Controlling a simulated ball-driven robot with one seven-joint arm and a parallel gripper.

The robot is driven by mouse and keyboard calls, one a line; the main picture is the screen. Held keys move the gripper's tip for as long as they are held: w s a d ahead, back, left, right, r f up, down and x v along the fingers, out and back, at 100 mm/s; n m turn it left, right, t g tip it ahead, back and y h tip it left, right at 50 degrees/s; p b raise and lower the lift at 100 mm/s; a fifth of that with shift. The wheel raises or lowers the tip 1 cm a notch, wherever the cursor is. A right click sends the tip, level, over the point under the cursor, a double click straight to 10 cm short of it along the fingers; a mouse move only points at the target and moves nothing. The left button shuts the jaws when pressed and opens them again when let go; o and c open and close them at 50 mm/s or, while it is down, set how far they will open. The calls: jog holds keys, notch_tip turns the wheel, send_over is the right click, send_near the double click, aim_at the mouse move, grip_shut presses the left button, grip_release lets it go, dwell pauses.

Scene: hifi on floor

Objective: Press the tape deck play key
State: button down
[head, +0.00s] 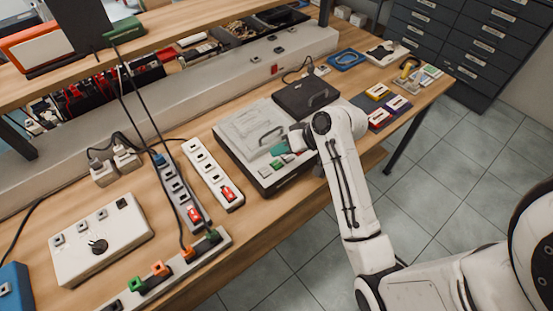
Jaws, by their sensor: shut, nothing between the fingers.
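The tape deck (232,131) is a light grey box with a dark handle, lying on the wooden bench in the middle of the head view. Along its near right edge is a row of small keys, including a green key (277,164) and a pale key (265,172). My gripper (280,150) is shut and empty, over the deck's right part close to the keys. Its teal tip is small in view, and I cannot tell whether it touches a key. My wrist and arm hide the right end of the key row. No key markings are legible.
Two power strips (213,172) with red switches lie left of the deck. A white control box (101,240) with a black knob is farther left. A black case (305,96) stands right behind the deck. Small boxes and cassettes (380,118) lie to the right.

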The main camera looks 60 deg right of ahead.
aim_at(277, 180)
jog(key=shift+r+p, duration=0.85)
jog(key=shift+r, duration=0.55)
jog(key=shift+a+f, duration=0.2)
jog(key=shift+f, duration=0.05)
jog(key=shift+n+g, duration=0.3)
jog(key=shift+g, duration=0.4)
jog(key=a+f, duration=0.1)
jog(key=s+a+f+b, duration=0.1)
jog(key=s+a+f, duration=0.1)
jog(key=a, duration=0.1)
jog(key=shift+f, duration=0.25)
jog(key=s+a+f+n+g+h+b, duration=0.1)
jog(key=s+a+f+g+b, duration=0.1)
jog(key=s, duration=0.6)
jog(key=s+a+f+n+g+h+b, duration=0.2)
jog(key=s+a+f+g, duration=0.2)
jog(key=s, duration=0.5)
jog(key=a+f, duration=0.2)
jog(key=a, duration=0.1)
jog(key=shift+n+b, duration=0.3)
